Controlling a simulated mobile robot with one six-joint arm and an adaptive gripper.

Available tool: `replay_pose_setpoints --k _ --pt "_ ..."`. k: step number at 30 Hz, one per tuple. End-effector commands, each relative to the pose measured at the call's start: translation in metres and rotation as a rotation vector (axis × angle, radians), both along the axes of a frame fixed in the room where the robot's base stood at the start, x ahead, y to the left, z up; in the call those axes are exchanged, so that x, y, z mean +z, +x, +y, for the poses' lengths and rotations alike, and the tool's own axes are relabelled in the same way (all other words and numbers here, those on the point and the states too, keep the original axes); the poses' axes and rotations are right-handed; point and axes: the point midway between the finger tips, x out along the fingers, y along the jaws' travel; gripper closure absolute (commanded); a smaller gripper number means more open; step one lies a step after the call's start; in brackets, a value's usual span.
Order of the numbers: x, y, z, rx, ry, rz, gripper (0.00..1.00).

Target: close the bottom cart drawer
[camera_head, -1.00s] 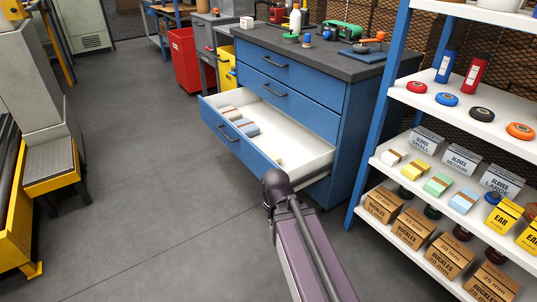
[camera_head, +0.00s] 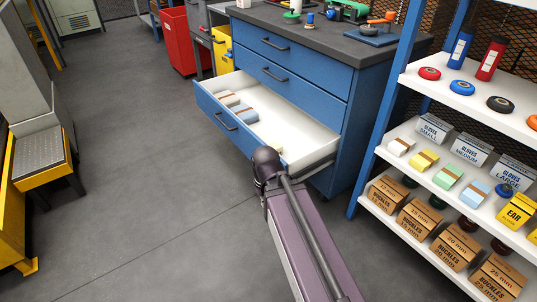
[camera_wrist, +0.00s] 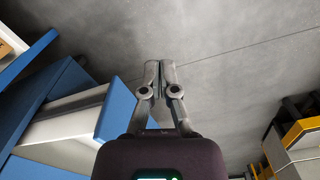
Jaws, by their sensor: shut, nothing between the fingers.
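The bottom cart drawer (camera_head: 229,132) is pulled well out of the blue cart (camera_head: 347,128). It has a blue front, a dark bar handle (camera_head: 224,121) and a white inside with several small packs toward its left end. In the wrist view the drawer's blue front (camera_wrist: 118,107) is just left of my gripper (camera_wrist: 159,66). The gripper's fingers are together and hold nothing. I cannot tell whether the gripper touches the drawer. In the head view my arm crosses the drawer's near right corner, and the gripper itself is hidden. The two drawers above are shut.
A shelf rack (camera_head: 361,196) with gloves, tapes and buckle boxes stands close on the right. A yellow-framed step (camera_head: 42,166) is at the left. The grey floor (camera_head: 125,180) in front of the drawer is clear.

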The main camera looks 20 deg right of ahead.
Motion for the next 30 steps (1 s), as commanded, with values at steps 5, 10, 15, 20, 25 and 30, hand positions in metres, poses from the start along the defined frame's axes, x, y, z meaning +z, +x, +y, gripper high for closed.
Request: replay_pose_setpoints --k 5,10,15,20,25,30 --pt "0.000 0.002 0.000 0.016 -0.006 0.000 1.00" --pt "0.001 0.012 0.002 0.110 -0.044 -0.002 1.00" --pt "0.004 0.032 0.001 0.305 -0.127 0.004 1.00" --pt "0.010 0.058 0.000 0.566 -0.240 0.033 1.00" --pt "0.020 0.088 0.002 0.869 -0.369 0.095 1.00" --pt "0.032 0.119 0.007 1.164 -0.494 0.190 1.00"
